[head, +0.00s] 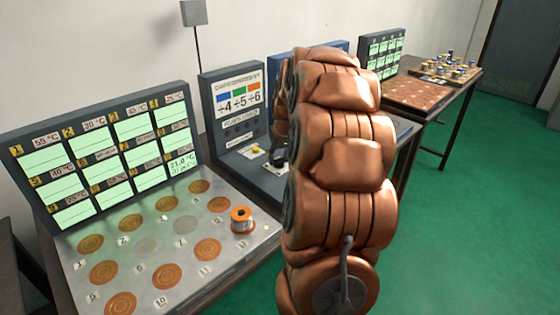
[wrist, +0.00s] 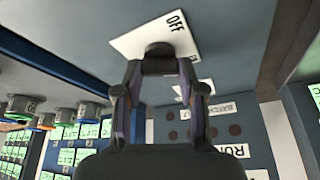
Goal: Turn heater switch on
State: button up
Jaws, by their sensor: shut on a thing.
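A dark round switch knob (wrist: 158,49) sits on a white plate (wrist: 133,44) in the wrist view. The plate's visible label reads OFF; no heater label shows on it. My gripper (wrist: 160,68) is shut on the knob, with one finger on each side. In the head view my copper-coloured arm covers much of the blue-grey station (head: 243,178) and most of my gripper. A dark part and a white plate edge show just left of the arm there. I cannot read which way the knob points.
A second white plate (wrist: 180,91) lies close behind the knob. The station's upright panel (head: 236,104) shows coloured blocks with ÷4, ÷5 and ÷6. At left, a panel of green displays (head: 108,152) stands over round pads, with an orange-topped can (head: 241,221). Green floor is clear at right.

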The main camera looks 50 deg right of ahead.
jog(key=shift+m, duration=0.5)
jog(key=o, duration=1.1)
jog(key=shift+o, duration=0.2)
jog(key=v, duration=1.2)
jog(key=shift+a, duration=0.25)
jog(key=shift+w, duration=0.1)
